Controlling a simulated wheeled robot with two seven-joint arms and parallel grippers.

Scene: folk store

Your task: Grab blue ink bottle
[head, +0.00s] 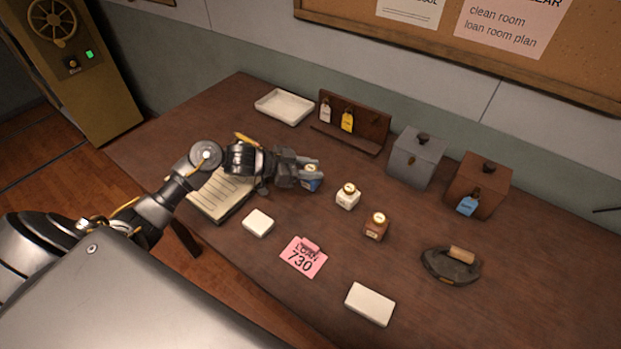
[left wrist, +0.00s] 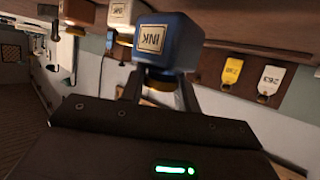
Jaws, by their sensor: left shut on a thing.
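The blue ink bottle (head: 311,184) stands near the middle of the wooden table in the head view, partly hidden by my left gripper (head: 305,172). In the left wrist view the blue bottle (left wrist: 168,42), with its INK label, sits between the fingers of my left gripper (left wrist: 165,90), which is shut on it. I cannot tell whether the bottle touches the table. My left arm reaches in from the left over an open notebook. My right gripper is not in view.
A white ink bottle (head: 347,196) and a brown one (head: 376,226) stand close to the right. A pink loan card (head: 303,259), white blocks, a stamp-like iron (head: 451,266), a grey box (head: 416,158), a brown box (head: 477,187) and a tag rack (head: 367,125) surround them. A white tray (head: 284,107) lies behind.

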